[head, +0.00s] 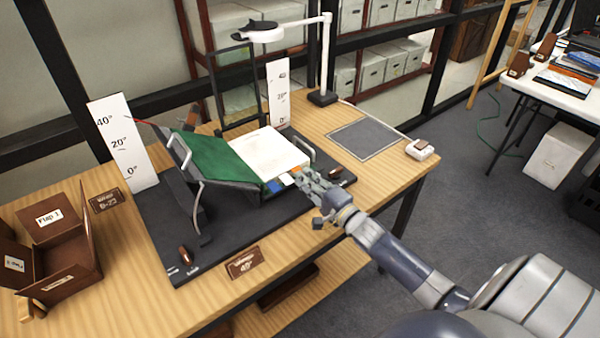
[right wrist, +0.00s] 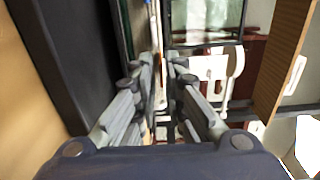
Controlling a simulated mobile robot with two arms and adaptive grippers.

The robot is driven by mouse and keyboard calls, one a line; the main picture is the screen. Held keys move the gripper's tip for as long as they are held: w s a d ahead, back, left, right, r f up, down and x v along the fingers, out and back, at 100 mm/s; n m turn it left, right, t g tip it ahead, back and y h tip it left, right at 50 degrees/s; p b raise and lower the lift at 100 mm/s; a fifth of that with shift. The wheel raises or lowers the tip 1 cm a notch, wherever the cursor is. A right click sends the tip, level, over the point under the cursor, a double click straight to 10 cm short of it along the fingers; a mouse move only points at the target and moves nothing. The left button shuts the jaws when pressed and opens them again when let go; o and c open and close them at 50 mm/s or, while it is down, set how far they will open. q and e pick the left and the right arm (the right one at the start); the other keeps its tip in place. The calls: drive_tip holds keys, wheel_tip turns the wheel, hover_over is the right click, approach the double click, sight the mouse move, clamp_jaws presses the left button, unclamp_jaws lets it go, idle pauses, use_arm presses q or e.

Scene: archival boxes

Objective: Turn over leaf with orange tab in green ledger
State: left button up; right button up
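The green ledger (head: 222,160) lies open on a dark cradle, its left cover sloping up toward the left. Its white page block (head: 268,150) faces up on the right. My right gripper (head: 306,180) is beside the near right corner of the pages, close to the tabs. In the right wrist view its fingers (right wrist: 164,72) are close together with a narrow gap. Whether a leaf is between them is unclear. My left gripper is not in view.
A dark mat (head: 160,222) lies under the cradle. Angle boards (head: 123,142) and (head: 278,92), a lamp (head: 325,60) and a glass panel (head: 236,85) stand around it. A brown box (head: 62,245) is at left. The outlined dark square (head: 366,140) at right is clear.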

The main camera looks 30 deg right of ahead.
drive_tip(key=shift+w, duration=1.45)
drive_tip(key=shift+a, duration=0.1)
clamp_jaws()
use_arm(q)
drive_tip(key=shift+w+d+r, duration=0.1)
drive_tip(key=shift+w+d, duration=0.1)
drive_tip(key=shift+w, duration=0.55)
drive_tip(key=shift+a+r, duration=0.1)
use_arm(e)
drive_tip(key=shift+r, duration=0.15)
